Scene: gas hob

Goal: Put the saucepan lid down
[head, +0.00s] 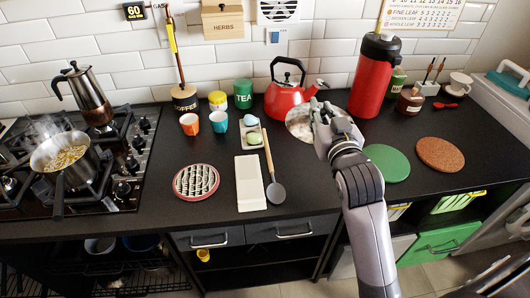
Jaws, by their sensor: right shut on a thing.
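My right gripper (320,112) is over the back right part of the black counter, in front of the red kettle. It is shut on the saucepan lid (298,122), a round, pale, glassy disc with a thin rim. The gripper and wrist hide the lid's right part and its knob. I cannot tell whether the lid touches the counter or hangs just above it. The saucepan (66,172) stands uncovered on the hob at the left, steaming, with yellowish food inside. My left gripper is not in view.
The red kettle (286,98) and red flask (374,80) stand behind. A green round mat (386,163) and cork mat (440,154) lie right. A striped trivet (196,181), white spoon rest (250,184) and dark spoon (275,192) lie left. The front-right counter is bare.

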